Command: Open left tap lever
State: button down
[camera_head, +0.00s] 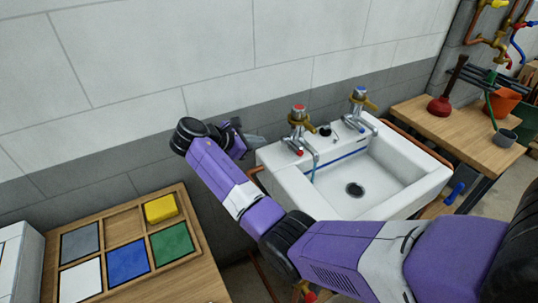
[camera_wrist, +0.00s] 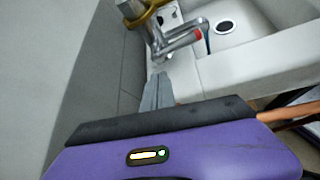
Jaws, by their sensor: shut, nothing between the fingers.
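The left tap (camera_head: 298,134) is chrome with a red cap and stands at the back left of the white sink (camera_head: 290,182). My gripper (camera_head: 254,138) is to the left of the tap, apart from the lever. Its fingers (camera_wrist: 157,78) are shut and empty, pointing towards the tap's base in the wrist view.
The right tap (camera_head: 358,106), with a blue cap, stands farther right. A grey wall (camera_head: 225,125) runs close behind my gripper. A wooden table with a tray (camera_head: 125,225) of coloured blocks is at lower left. A bench with a plunger (camera_head: 440,105) is at right.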

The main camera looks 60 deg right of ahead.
aim_at(293, 145)
jog(key=s+a+n+g+y, duration=0.1)
jog(key=s+a+g, duration=0.2)
jog(key=s, duration=0.2)
jog(key=shift+n, duration=0.3)
jog(key=x, duration=0.7)
jog(key=f+x, duration=0.1)
jog(key=x, duration=0.2)
jog(key=shift+w+d, duration=0.1)
jog(key=shift+w, duration=0.15)
jog(key=shift+d+p, duration=0.1)
jog(key=shift+p, duration=0.2)
